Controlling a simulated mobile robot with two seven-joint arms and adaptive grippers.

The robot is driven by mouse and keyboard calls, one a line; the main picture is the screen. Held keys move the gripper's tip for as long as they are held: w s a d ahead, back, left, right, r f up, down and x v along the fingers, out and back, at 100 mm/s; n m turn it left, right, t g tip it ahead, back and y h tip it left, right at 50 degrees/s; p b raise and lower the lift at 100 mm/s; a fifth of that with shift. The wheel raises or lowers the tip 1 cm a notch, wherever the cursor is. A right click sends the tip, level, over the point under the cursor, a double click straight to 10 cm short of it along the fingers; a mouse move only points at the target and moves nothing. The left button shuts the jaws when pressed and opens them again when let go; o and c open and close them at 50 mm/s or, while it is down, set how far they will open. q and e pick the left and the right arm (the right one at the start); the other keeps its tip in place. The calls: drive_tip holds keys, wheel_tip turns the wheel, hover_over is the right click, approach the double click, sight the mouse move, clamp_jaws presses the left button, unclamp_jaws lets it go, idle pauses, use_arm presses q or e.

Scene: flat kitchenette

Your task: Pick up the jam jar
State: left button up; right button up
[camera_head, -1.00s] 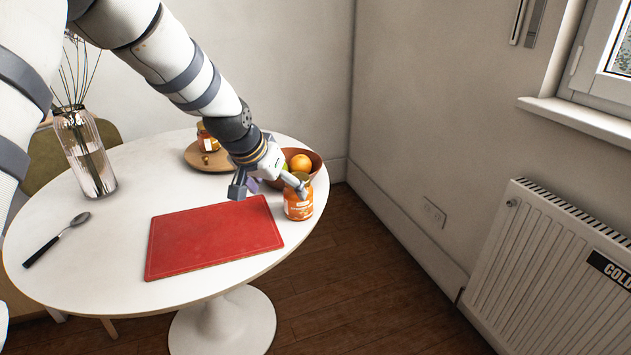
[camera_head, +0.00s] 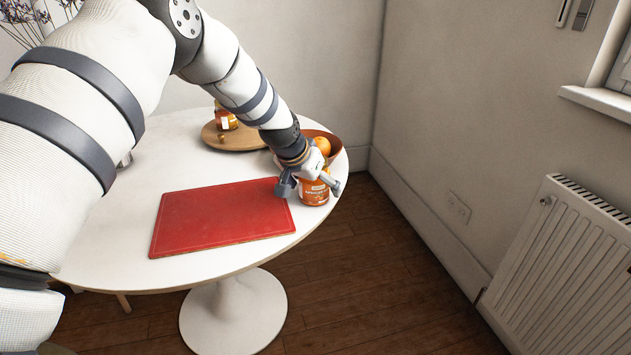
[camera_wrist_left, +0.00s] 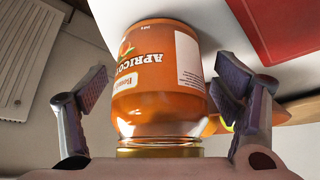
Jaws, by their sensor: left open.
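The jam jar (camera_head: 314,192) is an orange glass jar with an apricot label. It stands on the white round table near its right edge, beside the red cutting board. My left gripper (camera_head: 310,188) is open, with one finger on each side of the jar in the head view. In the left wrist view the jar (camera_wrist_left: 158,75) fills the middle between the two open fingers (camera_wrist_left: 160,95), with visible gaps to both. Its gold lid (camera_wrist_left: 160,150) is close to the palm. My right gripper is not in view.
The red cutting board (camera_head: 220,218) lies just left of the jar. A bowl with fruit (camera_head: 333,147) stands right behind my gripper. A round wooden board (camera_head: 240,143) carries another jar (camera_head: 226,120). The table's edge (camera_head: 343,170) is close on the right.

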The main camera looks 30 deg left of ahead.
use_arm(q)
drive_tip(key=shift+r, duration=0.15)
drive_tip(key=shift+c, duration=0.6)
drive_tip(key=c, duration=1.7)
